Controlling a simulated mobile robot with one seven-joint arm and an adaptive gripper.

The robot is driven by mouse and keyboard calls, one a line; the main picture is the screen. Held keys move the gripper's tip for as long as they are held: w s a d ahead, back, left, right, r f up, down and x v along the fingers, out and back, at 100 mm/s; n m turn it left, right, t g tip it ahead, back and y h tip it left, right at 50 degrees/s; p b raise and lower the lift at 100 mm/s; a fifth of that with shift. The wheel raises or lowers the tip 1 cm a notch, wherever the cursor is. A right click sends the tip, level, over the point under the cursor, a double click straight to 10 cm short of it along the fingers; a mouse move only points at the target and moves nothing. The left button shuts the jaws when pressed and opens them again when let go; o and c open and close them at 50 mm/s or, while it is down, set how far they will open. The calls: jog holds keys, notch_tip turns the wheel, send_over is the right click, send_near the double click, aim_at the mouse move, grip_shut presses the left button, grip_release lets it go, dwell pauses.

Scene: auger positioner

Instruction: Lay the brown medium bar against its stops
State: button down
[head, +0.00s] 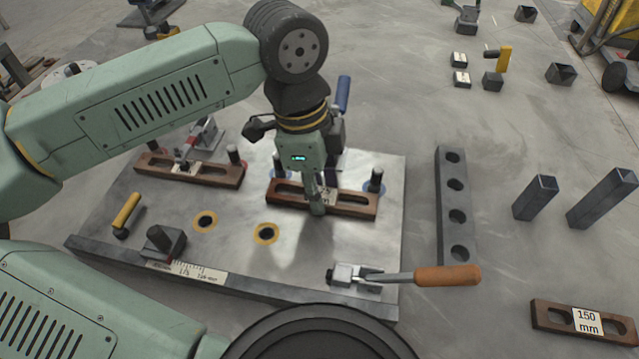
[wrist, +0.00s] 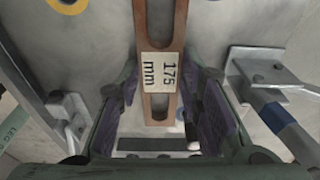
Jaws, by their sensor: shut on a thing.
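The brown medium bar (head: 352,204), slotted and marked 175 mm in the wrist view (wrist: 158,68), lies low over the steel plate at its right half. My gripper (head: 318,200) points down and is shut on it near its middle. In the wrist view the purple finger pads flank the bar. Two dark upright stop pins, the right one (head: 376,178) with a blue ring at its foot, stand along the bar's far side. Whether the bar touches them or rests fully on the plate I cannot tell.
Another brown bar (head: 212,174) lies at the plate's left by a red-handled clamp. A 150 mm bar (head: 555,317) lies on the floor at right. An orange-handled clamp (head: 430,278) sits at the plate's front right edge. A blue-handled clamp (head: 343,95) stands behind my gripper.

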jog(key=c, duration=1.1)
grip_release()
jog(key=r+p, duration=0.2)
jog(key=r, duration=0.2)
jog(key=a+r+p, duration=0.1)
jog(key=r+p, duration=0.1)
jog(key=r, duration=0.2)
jog(key=r+p, duration=0.2)
jog(key=r, duration=0.2)
jog(key=shift+w+a+p, duration=0.15)
jog(key=shift+a+p, duration=0.2)
jog(key=shift+a, duration=0.05)
